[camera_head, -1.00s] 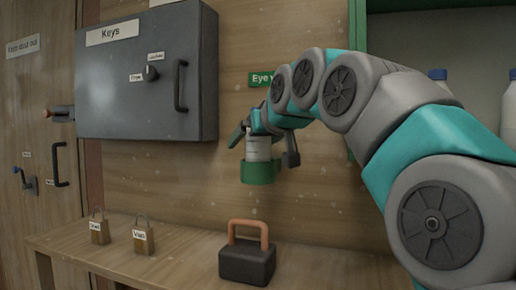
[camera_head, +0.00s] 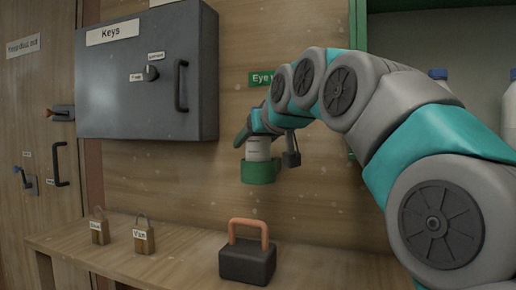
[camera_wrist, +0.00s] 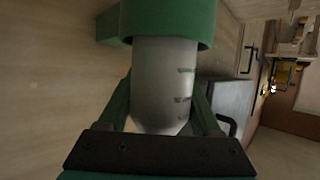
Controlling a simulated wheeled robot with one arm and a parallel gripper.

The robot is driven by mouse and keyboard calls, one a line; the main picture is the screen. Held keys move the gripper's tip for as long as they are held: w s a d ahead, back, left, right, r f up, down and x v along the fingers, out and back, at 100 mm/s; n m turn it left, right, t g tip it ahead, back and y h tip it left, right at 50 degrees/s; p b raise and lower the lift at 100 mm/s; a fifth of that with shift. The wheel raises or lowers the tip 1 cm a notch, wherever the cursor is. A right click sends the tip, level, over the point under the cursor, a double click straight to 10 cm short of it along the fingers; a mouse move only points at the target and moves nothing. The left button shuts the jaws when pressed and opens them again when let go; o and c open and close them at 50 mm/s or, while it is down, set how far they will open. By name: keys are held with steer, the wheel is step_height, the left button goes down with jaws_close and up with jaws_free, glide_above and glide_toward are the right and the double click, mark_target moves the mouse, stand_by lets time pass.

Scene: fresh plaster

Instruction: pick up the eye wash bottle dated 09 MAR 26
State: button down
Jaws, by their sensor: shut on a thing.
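The eye wash bottle (camera_head: 258,149) is pale with dark print and stands upright in a green holder (camera_head: 259,172) on the wooden wall, under the green eye wash sign (camera_head: 261,79). In the wrist view the bottle (camera_wrist: 165,80) fills the middle, with the green holder (camera_wrist: 170,22) around its far end. My gripper (camera_head: 262,135) is at the bottle's upper part. In the wrist view its two green fingers (camera_wrist: 163,112) lie on both sides of the bottle, shut on it. The date on the bottle is too small to read.
A grey key cabinet (camera_head: 146,75) hangs on the wall at left. Below, a wooden bench (camera_head: 190,262) holds two padlocks (camera_head: 144,238) and a dark block with an orange handle (camera_head: 247,262). More bottles (camera_head: 509,112) with blue caps stand in a green cabinet at right.

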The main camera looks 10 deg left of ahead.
steer(key=shift+r, duration=0.1)
step_height(320, 180, up, 7)
steer(key=p, duration=0.1)
stand_by(1.3)
